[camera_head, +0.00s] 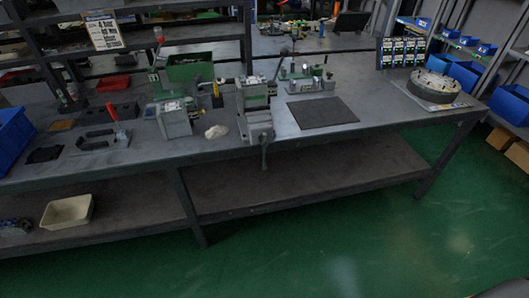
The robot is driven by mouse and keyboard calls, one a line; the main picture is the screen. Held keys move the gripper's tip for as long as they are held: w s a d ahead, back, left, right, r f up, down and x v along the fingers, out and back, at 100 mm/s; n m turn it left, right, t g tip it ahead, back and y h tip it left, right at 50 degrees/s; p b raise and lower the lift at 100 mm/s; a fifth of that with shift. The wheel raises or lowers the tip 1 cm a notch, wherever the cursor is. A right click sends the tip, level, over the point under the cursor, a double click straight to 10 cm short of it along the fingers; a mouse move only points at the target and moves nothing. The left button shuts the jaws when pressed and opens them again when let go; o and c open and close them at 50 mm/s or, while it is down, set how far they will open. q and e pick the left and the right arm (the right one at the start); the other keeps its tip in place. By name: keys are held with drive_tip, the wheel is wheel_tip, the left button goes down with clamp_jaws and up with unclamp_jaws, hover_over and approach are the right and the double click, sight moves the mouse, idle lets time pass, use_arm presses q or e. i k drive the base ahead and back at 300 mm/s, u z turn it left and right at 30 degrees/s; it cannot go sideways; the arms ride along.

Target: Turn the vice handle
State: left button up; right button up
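A grey and green vice (257,122) stands at the front edge of the workbench, near the middle of the camera_head view. Its handle (264,155) is a thin grey bar that hangs down at the front, just below the bench edge. Neither of my grippers shows in this view, so nothing is seen touching the handle.
The grey workbench (390,122) carries a green-grey machine (174,118) left of the vice, a white lump (217,131) between them, and a dark mat (322,113) to the right. A round part (435,85) lies far right. The green floor (330,240) in front is clear.

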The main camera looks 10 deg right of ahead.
sight(263, 141)
drive_tip(key=z, duration=1.95)
drive_tip(key=k, duration=0.4)
drive_tip(key=u, duration=0.1)
